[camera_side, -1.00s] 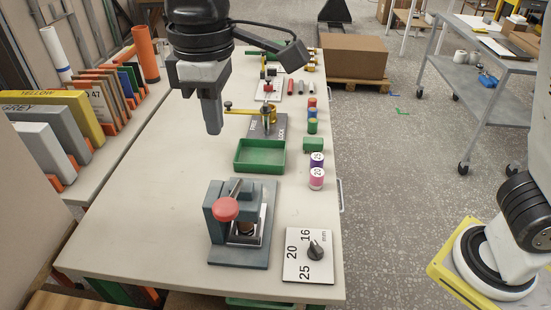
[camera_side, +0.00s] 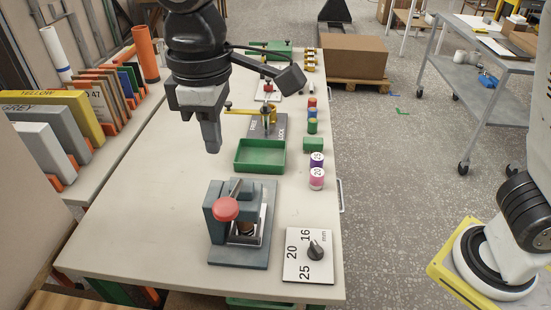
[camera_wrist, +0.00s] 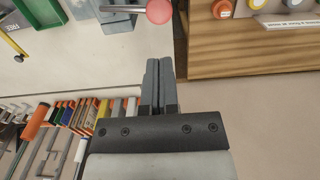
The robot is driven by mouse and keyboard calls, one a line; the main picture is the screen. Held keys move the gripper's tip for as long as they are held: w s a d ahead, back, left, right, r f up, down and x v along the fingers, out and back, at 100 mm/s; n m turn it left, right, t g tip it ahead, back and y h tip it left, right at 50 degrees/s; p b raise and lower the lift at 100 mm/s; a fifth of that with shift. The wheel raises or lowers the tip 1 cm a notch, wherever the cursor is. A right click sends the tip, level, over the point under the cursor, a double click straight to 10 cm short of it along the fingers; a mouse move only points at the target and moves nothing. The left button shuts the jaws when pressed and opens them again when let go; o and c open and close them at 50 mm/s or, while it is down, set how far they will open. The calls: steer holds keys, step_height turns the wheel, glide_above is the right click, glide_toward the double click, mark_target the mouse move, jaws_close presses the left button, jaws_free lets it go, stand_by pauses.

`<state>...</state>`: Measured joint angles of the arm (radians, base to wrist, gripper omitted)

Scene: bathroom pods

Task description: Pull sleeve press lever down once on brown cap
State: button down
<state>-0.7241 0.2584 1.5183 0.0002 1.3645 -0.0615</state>
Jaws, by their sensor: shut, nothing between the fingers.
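The sleeve press (camera_side: 222,245) is a blue-grey block on a base plate at the front of the bench. Its lever ends in a red knob (camera_side: 225,209), which faces the side camera. A brown cap (camera_side: 246,227) shows in part inside the press frame, under the lever. My gripper (camera_side: 213,150) is shut and empty, above the bench behind the press and apart from it. In the wrist view the closed fingers (camera_wrist: 159,64) point toward the bench edge, with the red knob (camera_wrist: 159,11) just beyond them at the top.
A dial plate (camera_side: 308,256) marked 16, 20 and 25 lies right of the press. A green tray (camera_side: 259,170) is behind it. Pink and purple cylinders (camera_side: 317,179) stand along the right edge. Colored boards (camera_side: 50,107) stand at the left. The bench left of the press is clear.

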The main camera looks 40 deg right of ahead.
mark_target(224, 209)
step_height(224, 209, down, 11)
stand_by(0.5)
stand_by(0.4)
steer(key=shift+s+a+f+t+h, duration=0.25)
steer(key=shift+a+f+t+h, duration=0.05)
steer(key=shift+f, duration=0.15)
step_height(224, 209, down, 8)
steer(key=s+a+t+h, duration=0.1)
steer(key=s, duration=0.1)
steer(key=shift+a+r, duration=0.25)
steer(key=shift+a, duration=0.05)
stand_by(0.5)
steer(key=s+a+r, duration=0.2)
steer(key=r, duration=0.4)
steer(key=s+a+r, duration=0.3)
steer(key=r, duration=0.3)
steer(key=shift+a+r, duration=0.3)
